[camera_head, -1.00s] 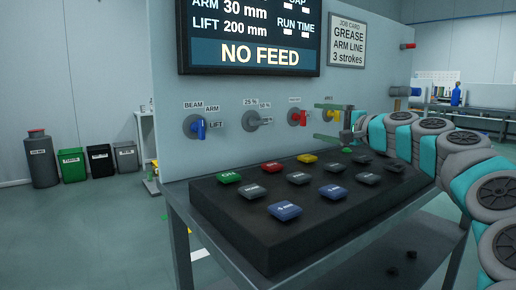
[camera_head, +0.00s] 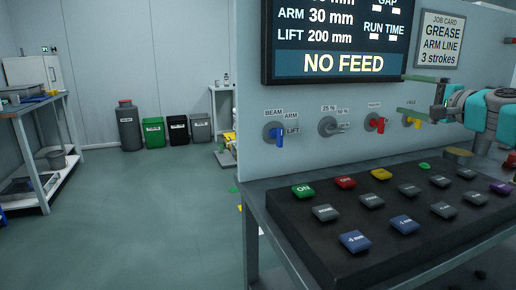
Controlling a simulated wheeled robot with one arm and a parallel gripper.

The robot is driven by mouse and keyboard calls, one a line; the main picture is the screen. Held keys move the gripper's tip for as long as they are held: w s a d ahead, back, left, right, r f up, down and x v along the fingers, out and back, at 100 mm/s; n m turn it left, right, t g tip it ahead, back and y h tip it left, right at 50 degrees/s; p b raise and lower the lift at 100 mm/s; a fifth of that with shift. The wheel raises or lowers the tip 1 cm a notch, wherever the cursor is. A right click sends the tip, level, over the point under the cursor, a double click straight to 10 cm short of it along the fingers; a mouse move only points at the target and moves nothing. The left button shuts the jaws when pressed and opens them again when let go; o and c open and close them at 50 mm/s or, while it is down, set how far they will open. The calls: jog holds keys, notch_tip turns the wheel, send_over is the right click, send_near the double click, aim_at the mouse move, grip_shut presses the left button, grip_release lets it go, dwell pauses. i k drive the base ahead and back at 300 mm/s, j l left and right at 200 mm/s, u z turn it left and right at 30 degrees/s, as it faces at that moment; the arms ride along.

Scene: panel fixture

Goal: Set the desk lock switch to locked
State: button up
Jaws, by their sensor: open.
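The labels over the red and yellow switches are too small to read, so I cannot tell for sure which is the desk lock. My gripper (camera_head: 414,95) is open, its two greenish fingers one above the other in front of the yellow switch's label. The lower finger overlaps the yellow switch in the picture; contact cannot be told.
A black button desk (camera_head: 330,255) with several coloured buttons juts out below the panel. A screen (camera_head: 335,62) reads NO FEED, with a job card (camera_head: 441,40) beside it. Several bins (camera_head: 153,133) and a workbench (camera_head: 28,107) stand left; the floor between is clear.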

aim_at(418, 125)
jog(key=k+l, duration=0.25)
jog(key=k, duration=0.2)
jog(key=k+l, duration=0.25)
jog(key=k, duration=0.25)
